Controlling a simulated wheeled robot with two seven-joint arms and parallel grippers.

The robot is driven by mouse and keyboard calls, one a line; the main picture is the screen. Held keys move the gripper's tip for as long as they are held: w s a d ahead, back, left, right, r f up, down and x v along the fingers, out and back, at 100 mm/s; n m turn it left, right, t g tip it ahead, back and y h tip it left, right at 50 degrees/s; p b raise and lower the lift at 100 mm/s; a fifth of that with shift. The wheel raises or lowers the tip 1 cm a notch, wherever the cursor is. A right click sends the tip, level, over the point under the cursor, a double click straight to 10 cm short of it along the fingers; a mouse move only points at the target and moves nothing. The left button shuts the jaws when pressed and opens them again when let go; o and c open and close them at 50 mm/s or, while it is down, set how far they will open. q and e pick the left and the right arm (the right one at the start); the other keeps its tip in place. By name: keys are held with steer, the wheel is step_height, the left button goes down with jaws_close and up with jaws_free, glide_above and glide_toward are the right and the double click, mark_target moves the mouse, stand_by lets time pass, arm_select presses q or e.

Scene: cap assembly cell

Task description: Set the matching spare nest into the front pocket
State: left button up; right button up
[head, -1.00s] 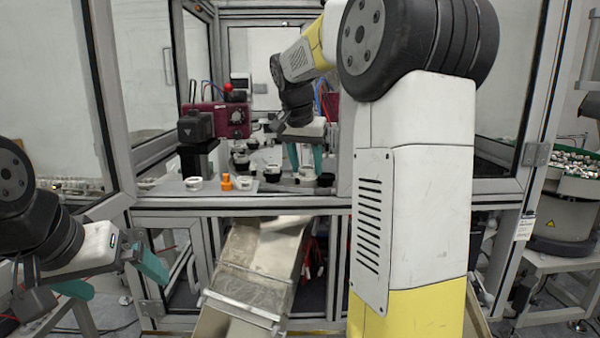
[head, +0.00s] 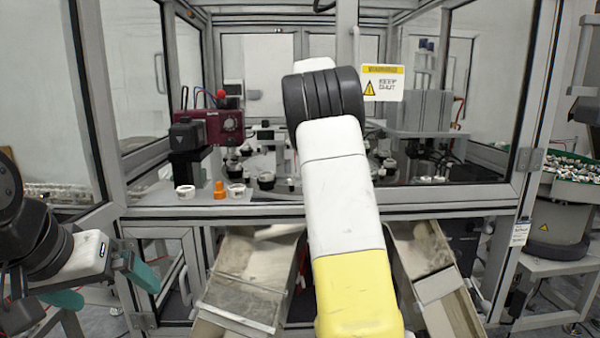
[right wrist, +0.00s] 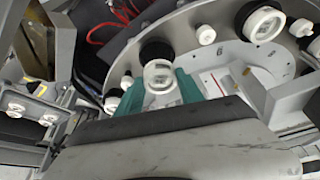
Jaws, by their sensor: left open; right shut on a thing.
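My right gripper (right wrist: 160,88) shows in the right wrist view, its teal fingers shut on a white, clear-centred ring-shaped nest (right wrist: 160,74). A black round part (right wrist: 155,50) is right behind the held nest; I cannot tell whether they touch. In the head view my own right arm hides this gripper and the nest. My left gripper (head: 102,286) is open and empty at the lower left, outside the cell. On the front ledge stand a white ring (head: 185,192), an orange piece (head: 219,190) and another white ring (head: 236,191). I cannot make out the front pocket.
The grey round dial (right wrist: 205,50) carries a black-and-white nest (right wrist: 262,24) and small white posts. A maroon device (head: 222,126) stands at the cell's left. Two chutes (head: 250,275) (head: 430,265) slope below. Cell frame posts (head: 95,100) bound the opening.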

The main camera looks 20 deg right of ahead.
steer(key=shift+f, duration=1.75)
steer(key=shift+f, duration=0.2)
steer(key=shift+f, duration=0.1)
steer(key=o, duration=1.4)
steer(key=shift+r, duration=0.3)
steer(key=v, duration=1.2)
steer(key=shift+f, duration=0.1)
